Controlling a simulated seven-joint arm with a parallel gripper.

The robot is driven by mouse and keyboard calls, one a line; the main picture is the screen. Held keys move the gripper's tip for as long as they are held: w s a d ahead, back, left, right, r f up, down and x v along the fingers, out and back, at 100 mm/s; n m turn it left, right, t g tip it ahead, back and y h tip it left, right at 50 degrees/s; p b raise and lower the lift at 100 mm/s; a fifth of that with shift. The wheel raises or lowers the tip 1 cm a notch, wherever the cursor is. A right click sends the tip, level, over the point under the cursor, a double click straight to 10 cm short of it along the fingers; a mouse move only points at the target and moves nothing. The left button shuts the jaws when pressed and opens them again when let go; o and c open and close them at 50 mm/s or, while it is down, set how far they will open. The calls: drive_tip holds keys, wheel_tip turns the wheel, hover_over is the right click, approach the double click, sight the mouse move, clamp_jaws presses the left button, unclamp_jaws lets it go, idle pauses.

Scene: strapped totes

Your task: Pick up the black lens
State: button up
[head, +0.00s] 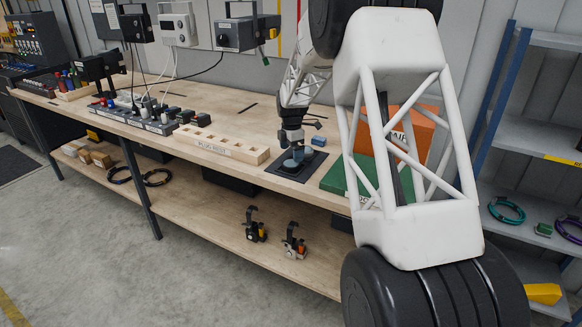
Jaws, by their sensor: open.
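My gripper (297,154) is small in the head view, low over a dark square mat (272,176) near the front edge of the wooden workbench. It points down and its jaws are open. Small blue-grey rounded shapes show at and just below the fingertips; I cannot tell which are finger parts and which are objects on the mat. I cannot pick out the black lens with certainty; it may be among these shapes or hidden by my arm. Contact between my gripper and anything on the mat cannot be seen.
A blue block (319,141) lies just right of my gripper. A wooden slotted rack (222,146) stands to the left. A green tote (338,178) and an orange tote (420,136) stand to the right, partly behind my arm. A lower shelf (206,211) holds clamps and cable loops.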

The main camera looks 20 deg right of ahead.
sight(292, 163)
drive_tip(key=shift+f, duration=0.1)
drive_tip(key=shift+d+f, duration=0.1)
drive_tip(key=shift+f, duration=2.4)
drive_tip(key=shift+c, duration=0.5)
drive_tip(key=c, duration=0.9)
